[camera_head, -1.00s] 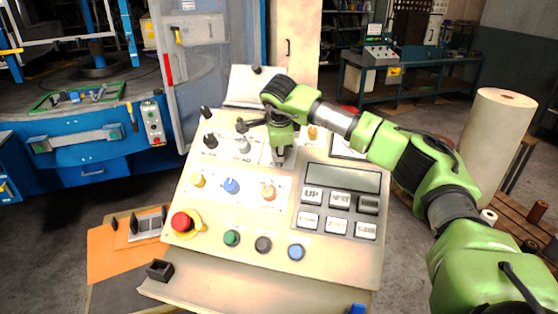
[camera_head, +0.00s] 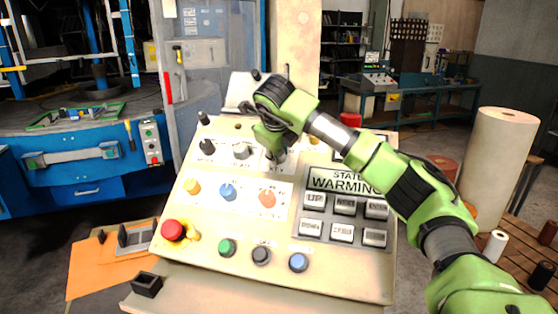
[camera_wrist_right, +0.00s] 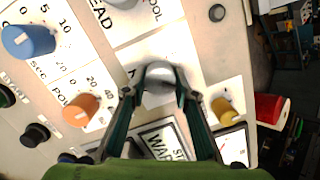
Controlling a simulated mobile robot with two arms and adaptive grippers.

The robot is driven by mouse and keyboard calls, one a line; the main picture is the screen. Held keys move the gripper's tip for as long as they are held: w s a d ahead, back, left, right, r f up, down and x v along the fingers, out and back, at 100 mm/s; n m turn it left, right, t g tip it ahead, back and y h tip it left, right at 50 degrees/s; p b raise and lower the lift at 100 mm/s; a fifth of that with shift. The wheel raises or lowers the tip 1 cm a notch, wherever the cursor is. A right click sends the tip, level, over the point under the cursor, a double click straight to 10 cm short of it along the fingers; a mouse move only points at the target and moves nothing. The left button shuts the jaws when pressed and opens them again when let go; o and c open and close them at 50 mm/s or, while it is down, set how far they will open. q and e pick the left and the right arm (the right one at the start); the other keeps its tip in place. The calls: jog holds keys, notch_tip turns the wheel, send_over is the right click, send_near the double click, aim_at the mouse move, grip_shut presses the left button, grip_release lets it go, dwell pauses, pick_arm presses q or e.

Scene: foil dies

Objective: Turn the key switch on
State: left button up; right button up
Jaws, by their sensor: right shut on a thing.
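A light control panel (camera_head: 215,256) fills the middle of the head view. My right gripper (camera_head: 277,160) is at its upper middle, shut on the key switch. In the right wrist view the key switch (camera_wrist_right: 160,76) shows as a round silver piece between the two fingertips of the right gripper (camera_wrist_right: 157,92); its turn position is hard to read. In the head view the gripper hides most of it. My left gripper is not in view.
Nearby are an orange knob (camera_head: 267,199), a blue knob (camera_head: 228,192), a yellow knob (camera_wrist_right: 222,110) and a grey keypad (camera_head: 342,219). A red emergency button (camera_head: 173,230) is at the panel's lower left. A blue machine (camera_head: 60,160) stands behind at left.

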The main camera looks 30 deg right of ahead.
jog(key=shift+m, duration=0.4)
jog(key=o, duration=1.1)
jog(key=shift+c, duration=0.2)
jog(key=shift+o, duration=0.2)
jog(key=v, duration=1.2)
